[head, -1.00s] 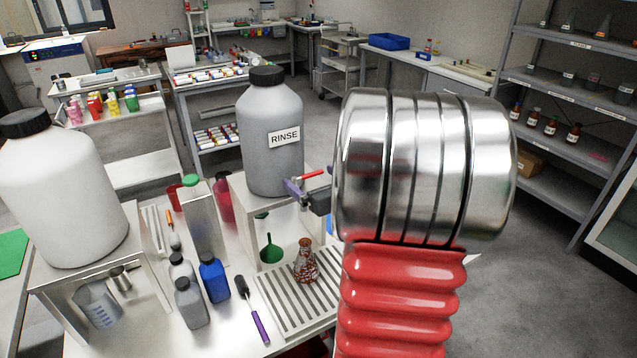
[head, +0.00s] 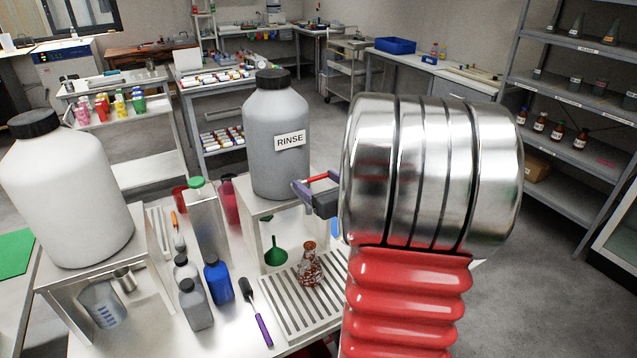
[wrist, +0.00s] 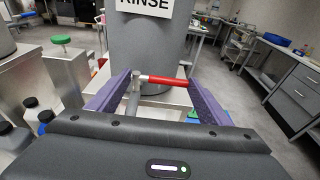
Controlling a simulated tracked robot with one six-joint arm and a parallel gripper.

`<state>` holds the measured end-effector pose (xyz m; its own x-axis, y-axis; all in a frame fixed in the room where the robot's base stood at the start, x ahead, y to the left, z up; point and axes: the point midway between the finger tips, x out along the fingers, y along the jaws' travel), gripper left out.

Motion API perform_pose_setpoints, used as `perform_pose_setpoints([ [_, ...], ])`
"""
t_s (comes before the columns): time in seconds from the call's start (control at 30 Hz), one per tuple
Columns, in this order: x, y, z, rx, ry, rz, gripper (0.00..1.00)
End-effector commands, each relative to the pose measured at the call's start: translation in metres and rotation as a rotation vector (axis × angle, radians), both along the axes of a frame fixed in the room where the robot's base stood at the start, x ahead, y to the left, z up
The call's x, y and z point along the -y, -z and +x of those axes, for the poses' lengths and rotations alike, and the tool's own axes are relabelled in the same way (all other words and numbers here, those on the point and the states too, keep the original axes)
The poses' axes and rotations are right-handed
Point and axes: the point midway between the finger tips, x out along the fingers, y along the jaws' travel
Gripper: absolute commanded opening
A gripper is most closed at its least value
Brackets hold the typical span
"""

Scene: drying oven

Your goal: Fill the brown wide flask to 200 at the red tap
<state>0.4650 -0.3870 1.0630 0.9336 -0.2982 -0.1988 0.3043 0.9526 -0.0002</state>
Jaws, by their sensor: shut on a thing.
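The grey bottle labelled RINSE (head: 278,140) stands on a metal stand, with the red tap handle (head: 322,177) at its lower right side. My gripper (wrist: 163,92) is at that tap, its purple fingers on either end of the red handle (wrist: 168,81), shut on it. The brown wide flask (head: 311,267), glass with a reddish-brown pattern, stands upright on the slatted drain rack (head: 293,308), low and left of my arm. Its marks and liquid level are too small to read. The tap's outlet is hidden.
A large white bottle (head: 66,195) on its own stand is at the left. Blue (head: 217,280) and grey (head: 195,305) small bottles, a purple-handled brush (head: 262,329) and a green funnel (head: 276,255) crowd the bench. A green-capped metal container (head: 207,225) stands near the RINSE bottle.

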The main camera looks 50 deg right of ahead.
Motion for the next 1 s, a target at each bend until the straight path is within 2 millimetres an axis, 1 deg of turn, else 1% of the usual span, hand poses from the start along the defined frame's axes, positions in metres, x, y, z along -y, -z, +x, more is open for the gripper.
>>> perform_pose_setpoints([
  [1.0, -0.012, -0.002, -0.007, 0.002, 0.286, 0.001, 0.51],
])
